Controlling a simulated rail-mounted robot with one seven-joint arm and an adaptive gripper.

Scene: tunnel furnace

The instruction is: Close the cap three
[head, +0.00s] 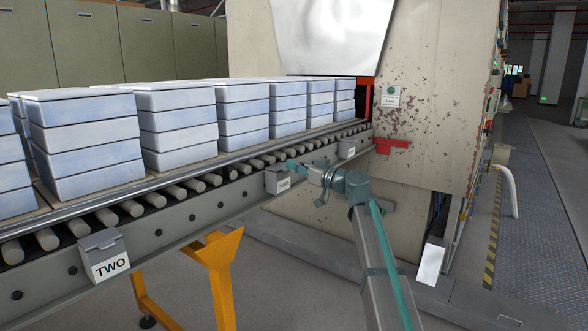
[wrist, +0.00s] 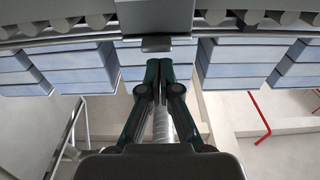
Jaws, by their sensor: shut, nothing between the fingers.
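The box I take as number three (head: 277,181) hangs on the side rail of the roller conveyor. Its label is too small to read surely, and I cannot tell whether its cap is open or shut. My gripper (head: 291,165) is at the upper right of this box in the head view, close to its top. In the wrist view a grey box (wrist: 155,17) with a dark tab (wrist: 156,44) is straight ahead. My gripper (wrist: 161,66) shows there with its fingers together and empty, the tips just short of the tab. I cannot tell whether they touch.
A box marked TWO (head: 105,258) is nearer on the same rail, and another small box (head: 347,149) is farther along. Stacked pale blue blocks (head: 90,148) stand on the conveyor rollers (head: 133,208). A yellow support leg (head: 215,262) is below. The rusty furnace wall (head: 440,110) is at right.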

